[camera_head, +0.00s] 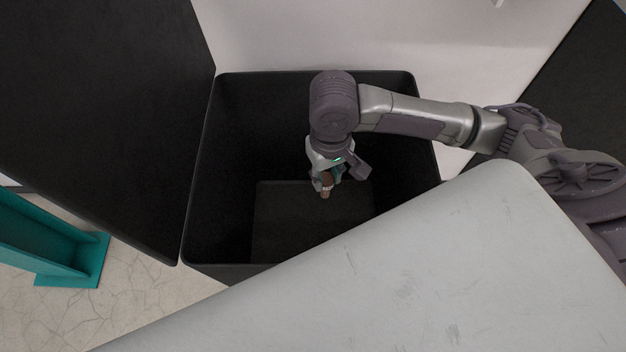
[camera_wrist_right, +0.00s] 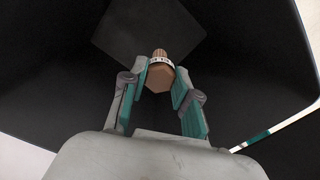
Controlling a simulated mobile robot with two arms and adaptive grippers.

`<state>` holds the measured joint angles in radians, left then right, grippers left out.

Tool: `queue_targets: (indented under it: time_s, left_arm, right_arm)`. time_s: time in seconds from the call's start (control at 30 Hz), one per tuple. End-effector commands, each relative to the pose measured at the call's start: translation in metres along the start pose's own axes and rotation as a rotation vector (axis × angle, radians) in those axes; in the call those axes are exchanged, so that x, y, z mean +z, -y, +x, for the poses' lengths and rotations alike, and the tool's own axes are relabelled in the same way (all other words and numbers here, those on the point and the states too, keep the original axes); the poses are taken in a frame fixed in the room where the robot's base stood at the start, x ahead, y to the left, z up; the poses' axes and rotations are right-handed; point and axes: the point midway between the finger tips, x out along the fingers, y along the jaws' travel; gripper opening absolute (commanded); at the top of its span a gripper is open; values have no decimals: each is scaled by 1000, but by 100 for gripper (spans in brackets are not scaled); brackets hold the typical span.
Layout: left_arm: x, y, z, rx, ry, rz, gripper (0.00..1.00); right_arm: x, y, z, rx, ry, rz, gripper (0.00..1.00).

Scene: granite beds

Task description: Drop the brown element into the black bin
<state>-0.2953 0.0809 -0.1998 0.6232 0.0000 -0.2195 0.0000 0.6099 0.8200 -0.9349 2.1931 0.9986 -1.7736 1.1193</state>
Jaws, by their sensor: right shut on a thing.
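The black bin (camera_head: 205,170) stands open in the middle of the head view, with a bare floor inside. My right gripper (camera_head: 328,184) hangs down over the bin's opening, inside its outline. It is shut on the brown element (camera_head: 326,190), which points down toward the bin floor. In the right wrist view the brown element (camera_wrist_right: 158,78) is a small piece with a hexagonal end, a pale marked band and a ribbed tip. It sits between the teal finger pads. The dark bin interior (camera_wrist_right: 150,35) fills the background there. My left gripper is not in view.
A black panel or tabletop (camera_head: 100,100) borders the bin on the left. A light grey surface (camera_head: 430,280) covers the lower right and hides part of the bin's near rim. A teal bracket (camera_head: 50,245) stands at far left. A white wall is behind the bin.

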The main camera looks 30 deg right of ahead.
Motion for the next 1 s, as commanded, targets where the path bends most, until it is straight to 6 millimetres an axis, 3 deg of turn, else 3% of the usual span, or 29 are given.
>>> queue_targets:
  time_s: [0.03, 0.13, 0.3, 0.5, 0.77, 1.0]
  left_arm:
    - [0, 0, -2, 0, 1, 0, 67]
    - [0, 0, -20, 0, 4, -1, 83]
    - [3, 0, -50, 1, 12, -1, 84]
    - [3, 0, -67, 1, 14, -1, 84]
    - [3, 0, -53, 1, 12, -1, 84]
    - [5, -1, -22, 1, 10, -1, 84]
  right_arm:
    - [-2, -2, 6, 2, 2, 9, 0]
    - [-19, -6, -3, 7, -3, 39, 0]
    - [-54, -18, -25, 13, -3, 102, 0]
    - [-78, -27, -40, 14, -6, 148, 0]
    - [-82, -28, -31, 12, -5, 155, 0]
    - [-83, -28, -9, 13, -7, 156, 0]
